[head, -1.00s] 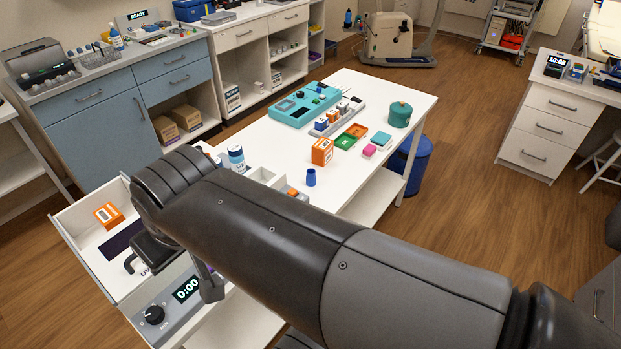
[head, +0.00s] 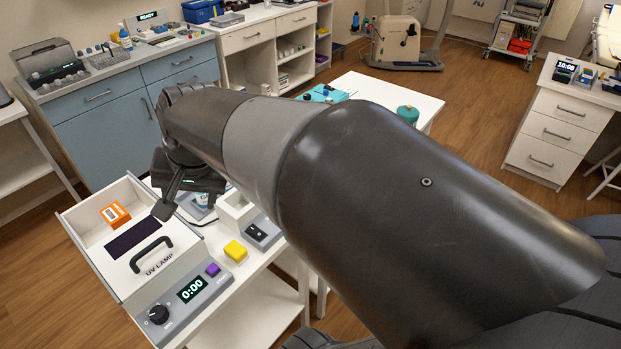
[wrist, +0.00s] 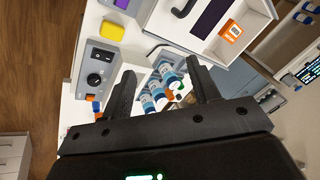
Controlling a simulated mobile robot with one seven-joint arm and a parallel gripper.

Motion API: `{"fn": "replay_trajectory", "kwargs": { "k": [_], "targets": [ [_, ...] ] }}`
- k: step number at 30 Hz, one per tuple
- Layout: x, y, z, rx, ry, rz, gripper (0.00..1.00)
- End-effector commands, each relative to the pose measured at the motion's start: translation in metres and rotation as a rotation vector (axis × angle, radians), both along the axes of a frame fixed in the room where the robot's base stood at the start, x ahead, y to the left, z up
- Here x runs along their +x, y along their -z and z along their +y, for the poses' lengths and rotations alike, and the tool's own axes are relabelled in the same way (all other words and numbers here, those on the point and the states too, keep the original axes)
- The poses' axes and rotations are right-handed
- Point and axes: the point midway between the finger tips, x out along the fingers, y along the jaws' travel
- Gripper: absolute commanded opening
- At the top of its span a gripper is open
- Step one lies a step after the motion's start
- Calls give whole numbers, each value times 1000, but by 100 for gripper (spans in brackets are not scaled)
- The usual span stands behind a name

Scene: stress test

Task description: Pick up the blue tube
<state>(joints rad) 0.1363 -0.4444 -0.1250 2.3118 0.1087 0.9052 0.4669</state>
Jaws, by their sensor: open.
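The blue tube does not show clearly now; in the head view my arm covers the part of the table where a small blue cylinder stood. In the wrist view a small blue piece (wrist: 97,106) shows by the left finger, but I cannot tell whether it is the tube. My gripper (wrist: 160,68) is open and empty, pointing down above the table. Several white bottles with blue labels (wrist: 158,92) are below and between its fingers. In the head view my gripper (head: 178,203) is just right of the UV lamp box, partly hidden by my arm.
The UV lamp box (head: 108,243) holds an orange box (head: 115,214). A yellow block (head: 235,251) and a grey switch unit (head: 262,234) are close by. A teal pot (head: 407,114) stands at the table's far end. My arm hides most of the table.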

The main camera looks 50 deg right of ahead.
Motion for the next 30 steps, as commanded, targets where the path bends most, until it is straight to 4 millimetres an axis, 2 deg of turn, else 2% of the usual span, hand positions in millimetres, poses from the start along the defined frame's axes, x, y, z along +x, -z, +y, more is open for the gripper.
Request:
{"fn": "replay_trajectory", "kwargs": {
  "k": [1, 6, 11, 15, 22, 27, 30],
  "targets": [
    [11, 3, -15, 44, 102, 22, 56],
    [43, 15, -69, 191, 471, 75, 56],
    [64, 33, -126, 309, 825, 120, 56],
    [76, 54, -181, 399, 1137, 150, 56],
    [77, 98, -275, 513, 1650, 177, 56],
    [65, 134, -340, 571, 2006, 174, 56],
    [55, 153, -372, 591, 2184, 164, 56]
  ]
}}
